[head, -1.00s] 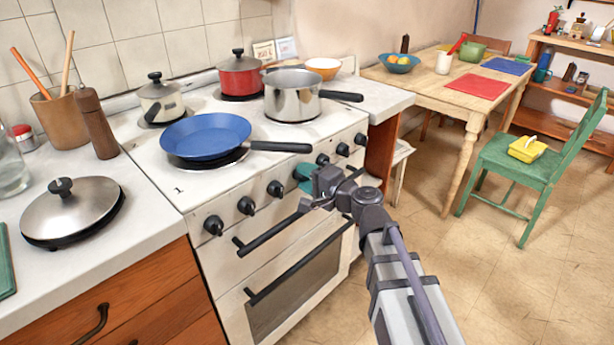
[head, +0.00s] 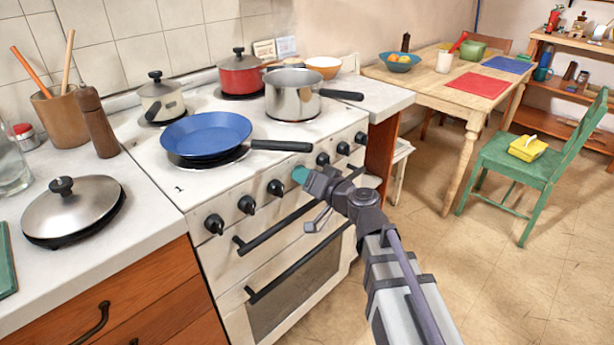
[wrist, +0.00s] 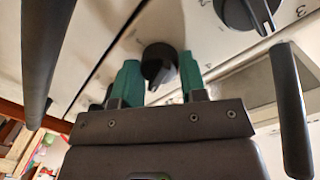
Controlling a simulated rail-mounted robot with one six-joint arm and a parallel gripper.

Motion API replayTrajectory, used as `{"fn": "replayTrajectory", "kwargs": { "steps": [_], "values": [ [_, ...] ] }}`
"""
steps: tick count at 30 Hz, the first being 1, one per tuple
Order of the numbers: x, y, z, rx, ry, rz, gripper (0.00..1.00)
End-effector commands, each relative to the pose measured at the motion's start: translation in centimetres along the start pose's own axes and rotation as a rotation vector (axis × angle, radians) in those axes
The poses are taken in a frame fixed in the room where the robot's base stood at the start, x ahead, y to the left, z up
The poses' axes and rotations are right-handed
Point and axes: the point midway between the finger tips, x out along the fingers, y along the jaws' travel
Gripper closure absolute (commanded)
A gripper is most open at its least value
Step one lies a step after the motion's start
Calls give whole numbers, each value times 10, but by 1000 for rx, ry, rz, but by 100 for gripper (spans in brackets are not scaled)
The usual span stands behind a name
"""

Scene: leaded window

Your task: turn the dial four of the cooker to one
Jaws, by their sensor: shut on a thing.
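The white cooker (head: 222,265) has a row of black dials along its front panel. My gripper (head: 299,174) is at the fourth dial from the left and hides it in the head view. In the wrist view this black dial (wrist: 158,62) sits between the teal fingertips of my gripper (wrist: 160,78), which is shut on it. The dial's pointer and number marks cannot be made out. The third dial (head: 276,187) is just left of my gripper, and the fifth dial (head: 322,159) is just right of it.
Black oven handles (head: 280,228) run below the dials, close to my gripper. A blue pan (head: 206,132) has its handle (head: 282,146) reaching out above the panel near my gripper. A steel pot (head: 292,97) stands behind.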

Motion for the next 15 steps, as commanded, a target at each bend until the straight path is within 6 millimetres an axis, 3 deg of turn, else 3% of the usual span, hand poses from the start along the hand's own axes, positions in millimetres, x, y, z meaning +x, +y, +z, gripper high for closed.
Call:
{"fn": "replayTrajectory", "kwargs": {
  "steps": [15],
  "values": [
    [0, 0, 0, -179, 11, 7, 85]
  ]
}}
